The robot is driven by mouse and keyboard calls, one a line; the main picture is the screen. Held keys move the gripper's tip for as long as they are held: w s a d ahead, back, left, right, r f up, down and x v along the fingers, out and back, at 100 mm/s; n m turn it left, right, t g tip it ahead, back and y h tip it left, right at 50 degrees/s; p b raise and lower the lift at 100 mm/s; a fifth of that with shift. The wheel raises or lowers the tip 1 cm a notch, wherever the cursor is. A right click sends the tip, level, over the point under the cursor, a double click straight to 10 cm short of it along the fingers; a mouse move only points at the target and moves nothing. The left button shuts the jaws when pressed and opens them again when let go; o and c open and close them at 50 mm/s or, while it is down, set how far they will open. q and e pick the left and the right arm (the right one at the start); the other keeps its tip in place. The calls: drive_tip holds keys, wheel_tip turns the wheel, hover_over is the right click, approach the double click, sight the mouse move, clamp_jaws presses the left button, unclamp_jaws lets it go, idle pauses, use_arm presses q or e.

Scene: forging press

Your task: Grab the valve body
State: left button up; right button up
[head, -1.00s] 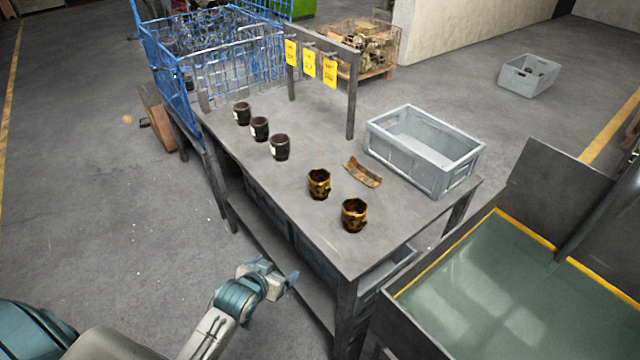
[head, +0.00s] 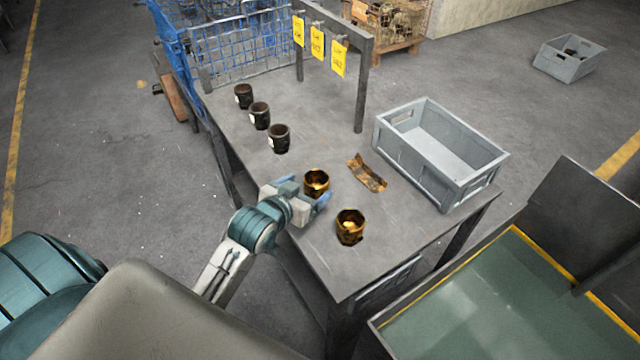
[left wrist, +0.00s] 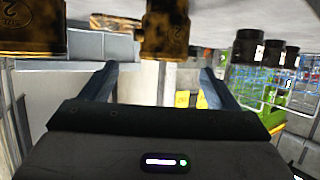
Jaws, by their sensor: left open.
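Two brassy, dark-stained valve bodies stand upright on the grey table (head: 228,123): one nearer my gripper (head: 316,181) and one closer to the table's front corner (head: 350,228). My left gripper (head: 307,192) is open at the table's left edge, its fingers spread beside the first valve body. The left wrist view looks upside down; there the first valve body (left wrist: 165,28) shows beyond and between the open fingers (left wrist: 157,84), and the other valve body (left wrist: 32,28) is off to the left. Contact cannot be told. My right gripper is not in view.
Several dark cups (head: 279,139) stand in a row farther back. A curved rusty piece (head: 366,174) lies right of the valve bodies, beside a grey crate (head: 418,183). Yellow tags (head: 317,42) hang from a frame. A green-floored bin (head: 500,300) adjoins the front right.

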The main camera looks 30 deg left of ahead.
sight(321, 175)
use_arm(q)
drive_tip(key=x, duration=0.3)
drive_tip(key=p+x, duration=0.1)
drive_tip(key=x, duration=0.3)
drive_tip(key=shift+a, duration=0.2)
drive_tip(key=shift+w+f+p, duration=0.3)
drive_tip(key=shift+w+f, duration=0.05)
drive_tip(key=shift+w, duration=0.15)
drive_tip(key=shift+r, duration=0.1)
drive_tip(key=c, duration=1.3)
